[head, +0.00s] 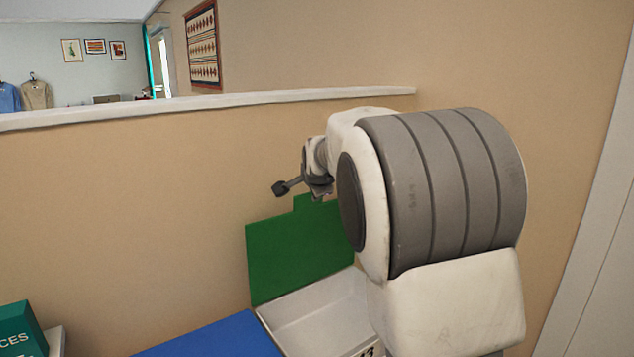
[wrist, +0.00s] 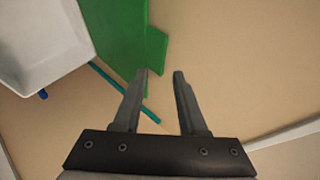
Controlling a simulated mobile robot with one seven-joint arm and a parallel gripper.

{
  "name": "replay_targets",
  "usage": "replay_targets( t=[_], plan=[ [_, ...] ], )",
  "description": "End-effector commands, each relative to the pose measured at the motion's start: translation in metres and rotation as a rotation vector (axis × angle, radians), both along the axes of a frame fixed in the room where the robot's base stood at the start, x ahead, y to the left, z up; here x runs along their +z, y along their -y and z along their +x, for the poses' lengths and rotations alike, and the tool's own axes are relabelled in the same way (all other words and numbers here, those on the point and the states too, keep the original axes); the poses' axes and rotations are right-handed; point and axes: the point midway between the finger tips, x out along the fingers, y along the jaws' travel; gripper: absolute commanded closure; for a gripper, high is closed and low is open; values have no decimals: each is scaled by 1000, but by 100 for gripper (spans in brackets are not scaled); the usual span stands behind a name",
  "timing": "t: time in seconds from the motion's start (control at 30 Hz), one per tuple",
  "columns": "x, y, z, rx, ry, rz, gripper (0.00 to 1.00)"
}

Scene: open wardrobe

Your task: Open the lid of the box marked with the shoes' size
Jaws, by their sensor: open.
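A white box (head: 318,309) stands at the lower middle of the head view. Its green lid (head: 295,250) is raised, standing up at the back, and the box's white inside looks empty where it shows. Black digits ending in "3" (head: 367,352) are on its front, partly hidden by my arm and cut off by the picture edge. My gripper (wrist: 162,74) is open and empty. In the wrist view its fingertips are close to the tab of the green lid (wrist: 156,52); I cannot tell if they touch. No shoes are in view.
A blue surface (head: 215,340), perhaps another lid, lies left of the white box. A dark green box with white lettering (head: 20,330) is at the far lower left. A tan wall with a white top ledge (head: 210,103) runs behind. A teal strip (wrist: 110,78) shows in the wrist view.

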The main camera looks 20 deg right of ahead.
Motion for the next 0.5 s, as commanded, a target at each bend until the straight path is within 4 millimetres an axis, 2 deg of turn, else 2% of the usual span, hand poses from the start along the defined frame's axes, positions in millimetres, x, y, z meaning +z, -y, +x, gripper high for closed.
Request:
replay_targets(
  t=[0.3,0.5],
  plan=[
    [34,-8,-51,3,3,0,59],
    [52,-11,-75,3,2,0,59]
  ],
)
